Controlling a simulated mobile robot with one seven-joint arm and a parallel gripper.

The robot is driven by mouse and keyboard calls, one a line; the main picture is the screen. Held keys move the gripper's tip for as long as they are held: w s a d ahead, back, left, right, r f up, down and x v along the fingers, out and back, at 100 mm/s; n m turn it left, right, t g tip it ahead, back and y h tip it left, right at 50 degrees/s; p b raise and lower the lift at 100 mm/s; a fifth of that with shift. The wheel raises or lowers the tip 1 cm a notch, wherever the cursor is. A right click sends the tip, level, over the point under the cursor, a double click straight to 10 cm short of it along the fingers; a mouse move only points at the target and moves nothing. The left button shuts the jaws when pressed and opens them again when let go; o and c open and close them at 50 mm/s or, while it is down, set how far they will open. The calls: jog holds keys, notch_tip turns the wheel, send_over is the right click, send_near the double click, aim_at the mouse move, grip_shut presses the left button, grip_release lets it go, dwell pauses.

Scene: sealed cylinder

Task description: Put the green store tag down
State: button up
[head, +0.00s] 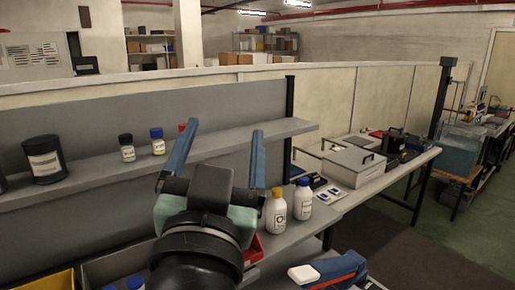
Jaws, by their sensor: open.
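My gripper (224,130) is in the lower middle of the head view, in front of the grey shelf (230,140). Its two blue fingers are spread wide apart, with nothing visible between them. I cannot make out a green store tag; parts of the shelf and the worktop are hidden behind my gripper and arm. A black cylinder (45,160) with a white label stands upright on the shelf at the left, apart from my gripper.
Small bottles with black (127,148) and blue (158,141) caps stand on the shelf. Yellow-capped (276,210) and blue-capped (303,199) white bottles stand right of my gripper. A blue-and-white device (330,270) lies lower right. A grey case (355,166) sits on the side table.

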jog(key=s+d+r+n+t, duration=0.2)
jog(key=s+d+r+t, duration=0.2)
jog(key=s+r, duration=0.6)
notch_tip(320, 180, up, 3)
jog(key=shift+r+n+t+y, duration=0.15)
jog(key=shift+n+t+y, duration=0.25)
jog(key=shift+t, duration=0.5)
